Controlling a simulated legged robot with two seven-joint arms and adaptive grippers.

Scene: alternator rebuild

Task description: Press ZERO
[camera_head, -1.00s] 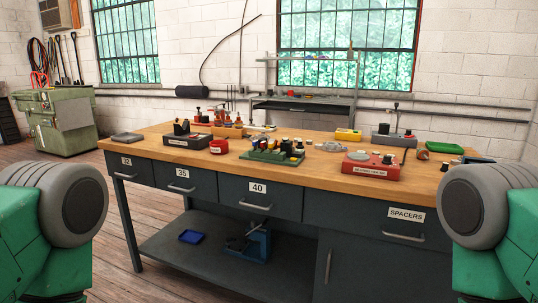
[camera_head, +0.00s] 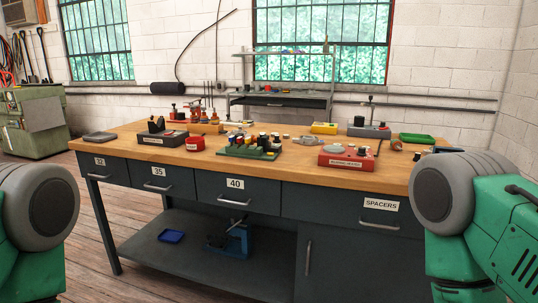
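No button marked ZERO can be made out from here. A flat grey device (camera_head: 100,137) lies at the left end of the wooden bench top (camera_head: 128,133); its markings are too small to read. A black labelled box (camera_head: 163,138) stands to its right. A red labelled box (camera_head: 342,159) with dark knobs on top stands right of the middle, near the front edge. A grey unit with an upright post (camera_head: 369,130) stands behind it. Neither of my grippers shows; only green and grey parts of my arms come in at both lower sides, apart from the bench.
The bench has drawers marked 32, 35, 40 and SPACERS (camera_head: 380,204), and a lower shelf with a blue tray (camera_head: 171,236). A green fixture with several parts (camera_head: 249,148) and a red cup (camera_head: 195,144) stand on top. Wooden floor is open at the left.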

